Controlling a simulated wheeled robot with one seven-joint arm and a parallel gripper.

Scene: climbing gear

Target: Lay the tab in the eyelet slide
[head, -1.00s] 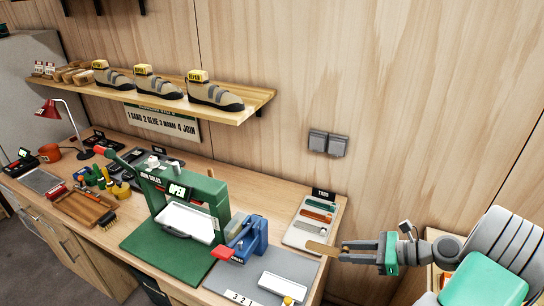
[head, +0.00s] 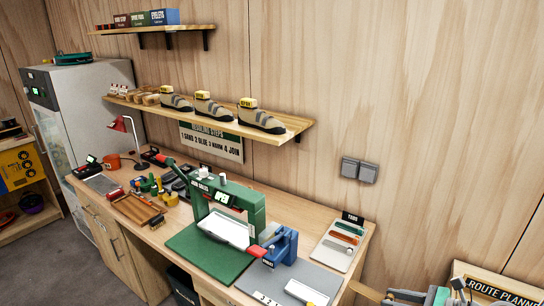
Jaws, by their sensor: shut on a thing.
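My gripper (head: 390,295) is at the bottom edge, right of the bench, partly cut off by the frame. It is shut on a tan tab (head: 365,290), which points left toward the bench corner. The blue eyelet press (head: 285,245) with a red handle stands on a grey mat (head: 322,276), left of the gripper and apart from it. A white block (head: 306,292) lies on the mat in front of the press. I cannot tell which part is the slide. A pale tray (head: 333,255) at the bench's right end holds several coloured tabs.
A green press (head: 225,205) with a white tray stands on a green mat (head: 205,255), left of the blue press. Shoes stand on the shelf (head: 215,118) above. A route planner board (head: 500,290) is at the lower right.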

